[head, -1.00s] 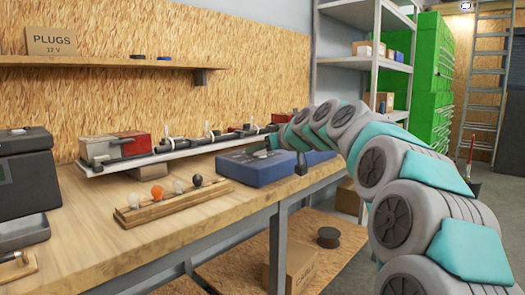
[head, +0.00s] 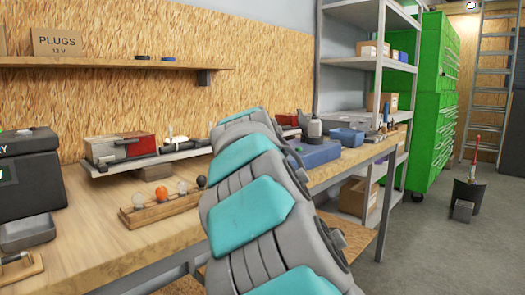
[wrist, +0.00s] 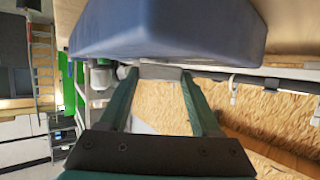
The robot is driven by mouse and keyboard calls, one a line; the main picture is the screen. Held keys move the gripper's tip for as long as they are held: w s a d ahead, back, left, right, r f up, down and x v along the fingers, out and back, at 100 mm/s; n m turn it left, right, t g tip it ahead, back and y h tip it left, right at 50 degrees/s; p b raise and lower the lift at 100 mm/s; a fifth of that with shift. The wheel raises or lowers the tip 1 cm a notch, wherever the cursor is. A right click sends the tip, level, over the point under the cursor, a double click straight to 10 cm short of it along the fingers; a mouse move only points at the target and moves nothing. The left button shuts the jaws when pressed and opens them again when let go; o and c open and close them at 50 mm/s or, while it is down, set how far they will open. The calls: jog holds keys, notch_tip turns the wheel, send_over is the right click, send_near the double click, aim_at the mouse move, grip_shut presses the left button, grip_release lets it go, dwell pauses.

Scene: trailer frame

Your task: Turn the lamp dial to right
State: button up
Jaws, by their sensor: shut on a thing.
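A blue box (head: 318,155) sits on the workbench, partly hidden behind my arm in the head view. It also fills the top of the wrist view (wrist: 165,32), close to my fingers. In the head view my arm hides the fingers.
A wooden rack with small bulbs (head: 165,213) stands on the bench, left of my arm. A metal strip (head: 180,154) carrying a red and grey box (head: 120,147) lies behind it. A green cabinet (head: 432,105) and open floor are at right.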

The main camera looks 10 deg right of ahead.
jog(key=shift+w+a+m+g+h, duration=0.15)
jog(key=shift+m+g+h, duration=0.3)
jog(key=shift+m+h, duration=0.5)
jog(key=shift+w+a+m+g+h, duration=0.15)
jog(key=shift+m+g+h, duration=0.3)
jog(key=shift+m+h, duration=0.7)
jog(key=shift+h, duration=0.1)
jog(key=shift+m+g, duration=0.3)
jog(key=shift+g, duration=0.2)
jog(key=shift+w+f+m+g+h, duration=0.1)
jog(key=shift+w+m+g+h, duration=0.05)
jog(key=shift+m+g+h, duration=0.55)
jog(key=shift+h, duration=0.3)
jog(key=o, duration=1.4)
